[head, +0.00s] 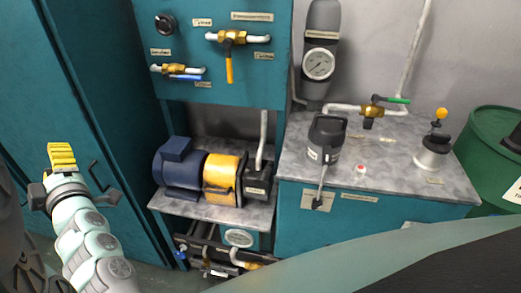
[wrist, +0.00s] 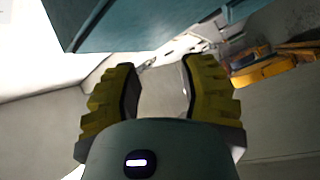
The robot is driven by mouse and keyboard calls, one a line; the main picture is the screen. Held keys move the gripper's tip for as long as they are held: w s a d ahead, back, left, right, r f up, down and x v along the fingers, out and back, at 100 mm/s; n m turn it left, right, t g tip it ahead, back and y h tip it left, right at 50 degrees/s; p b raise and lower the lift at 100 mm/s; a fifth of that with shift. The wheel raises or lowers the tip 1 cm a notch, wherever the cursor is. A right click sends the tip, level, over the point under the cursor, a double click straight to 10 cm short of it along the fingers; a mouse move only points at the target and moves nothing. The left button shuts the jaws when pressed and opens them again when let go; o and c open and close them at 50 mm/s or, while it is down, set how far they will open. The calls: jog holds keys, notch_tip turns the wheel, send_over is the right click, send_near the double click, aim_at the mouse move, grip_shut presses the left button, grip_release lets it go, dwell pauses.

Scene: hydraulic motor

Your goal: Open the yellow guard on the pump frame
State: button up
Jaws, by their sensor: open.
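The yellow guard (head: 220,178) sits between a dark blue motor (head: 180,168) and a dark pump block (head: 258,184) on the pump frame's grey top. The guard looks closed over the space between them. My gripper (head: 62,155) is at the far left in the head view, well apart from the guard. In the wrist view my gripper (wrist: 158,88) shows two yellow ribbed fingers spread apart with nothing between them. An orange-yellow part (wrist: 270,70) shows at the right of the wrist view; I cannot tell whether it is the guard.
A teal panel with valves (head: 228,85) stands above and behind the motor. A grey-topped teal cabinet (head: 340,215) with a dark pump body (head: 326,140) is to the right. A green drum (head: 490,150) stands at far right. A tall teal cabinet (head: 85,100) is behind my gripper.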

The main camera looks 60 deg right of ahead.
jog(key=s+d+f+m+g+h+b, duration=0.1)
jog(key=s+d+f+g+h+b, duration=0.1)
jog(key=d+f+b, duration=0.3)
jog(key=s+d+f+g+h+b, duration=0.1)
jog(key=d+f+g+h+b, duration=0.1)
jog(key=f+b, duration=0.35)
jog(key=s+d+f+m+g+h+b, duration=0.1)
jog(key=s+d+f+g+h+b, duration=0.15)
jog(key=f, duration=0.55)
jog(key=m+g+h+b, duration=0.3)
jog(key=g+b, duration=0.4)
jog(key=b, duration=0.5)
send_near(216, 192)
jog(key=x, duration=0.5)
jog(key=b+x, duration=0.1)
jog(key=x, duration=0.4)
jog(key=shift+w+d+f, duration=0.1)
jog(key=shift+d+f, duration=0.05)
jog(key=shift+f, duration=0.15)
jog(key=shift+c, duration=0.2)
grip_shut()
jog(key=shift+t, duration=0.25)
